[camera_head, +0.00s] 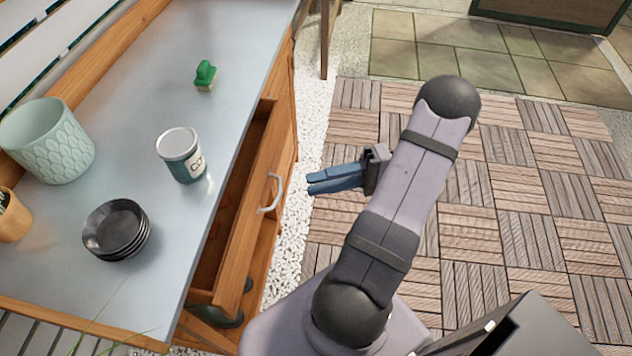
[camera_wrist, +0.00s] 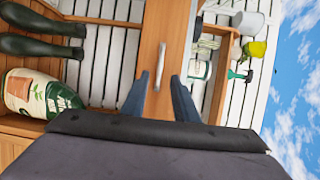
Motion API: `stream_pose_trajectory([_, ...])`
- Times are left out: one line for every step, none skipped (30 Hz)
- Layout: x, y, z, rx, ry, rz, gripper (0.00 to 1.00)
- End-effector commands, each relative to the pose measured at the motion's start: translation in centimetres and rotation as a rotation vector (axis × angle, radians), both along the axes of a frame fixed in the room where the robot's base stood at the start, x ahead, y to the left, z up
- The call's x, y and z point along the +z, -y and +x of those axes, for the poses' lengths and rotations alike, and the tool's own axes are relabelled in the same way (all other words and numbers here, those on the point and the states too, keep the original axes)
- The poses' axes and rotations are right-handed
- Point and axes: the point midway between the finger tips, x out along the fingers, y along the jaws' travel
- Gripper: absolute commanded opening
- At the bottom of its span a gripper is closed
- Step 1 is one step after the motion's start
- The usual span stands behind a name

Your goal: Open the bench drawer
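The wooden bench drawer (camera_head: 246,215) is pulled part way out, and its dark inside shows between the bench top and the drawer front. Its pale curved handle (camera_head: 271,194) is on the outer face; it also shows in the wrist view (camera_wrist: 160,66), upright on the wooden drawer front (camera_wrist: 172,30). My gripper (camera_head: 309,184) has blue fingers and is just right of the handle, apart from it. In the wrist view my gripper (camera_wrist: 159,92) has its fingers spread with an empty gap, lined up with the handle. The drawer's contents are mostly hidden.
On the grey bench top (camera_head: 120,140) stand a labelled tin (camera_head: 182,156), a stack of black saucers (camera_head: 115,230), a pale green pot (camera_head: 48,140) and a green-topped brush (camera_head: 205,76). Boots (camera_wrist: 40,48) and a bag (camera_wrist: 35,95) show below. Tiled floor at right is open.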

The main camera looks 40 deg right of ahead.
Motion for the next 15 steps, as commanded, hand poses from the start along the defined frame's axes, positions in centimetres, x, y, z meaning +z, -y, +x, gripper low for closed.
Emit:
stream_pose_trajectory([0.0, 0.0, 0.0, 0.000, 0.000, 0.000, 0.27])
stream_pose_trajectory([0.0, 0.0, 0.0, 0.000, 0.000, 0.000, 0.27])
stream_pose_trajectory([0.0, 0.0, 0.0, 0.000, 0.000, 0.000, 0.27])
stream_pose_trajectory([0.0, 0.0, 0.0, 0.000, 0.000, 0.000, 0.28])
stream_pose_trajectory([0.1, 0.0, 0.0, -0.001, 0.000, 0.000, 0.28])
stream_pose_trajectory([0.2, 0.1, -0.1, -0.005, 0.000, 0.000, 0.28])
stream_pose_trajectory([0.3, 0.2, -0.1, -0.009, 0.000, 0.000, 0.28])
stream_pose_trajectory([0.5, 0.4, -0.2, -0.017, 0.000, 0.000, 0.28])
stream_pose_trajectory([0.9, 0.8, -0.4, -0.031, 0.001, -0.001, 0.28])
stream_pose_trajectory([1.2, 1.1, -0.7, -0.045, -0.001, 0.002, 0.28])
stream_pose_trajectory([1.5, 1.5, -0.9, -0.062, -0.002, 0.006, 0.28])
stream_pose_trajectory([2.0, 2.0, -1.4, -0.090, -0.005, 0.015, 0.28])
stream_pose_trajectory([2.3, 2.5, -1.9, -0.115, -0.008, 0.023, 0.28])
stream_pose_trajectory([2.7, 3.0, -2.4, -0.142, -0.011, 0.034, 0.28])
stream_pose_trajectory([3.1, 3.6, -3.1, -0.180, -0.017, 0.053, 0.28])
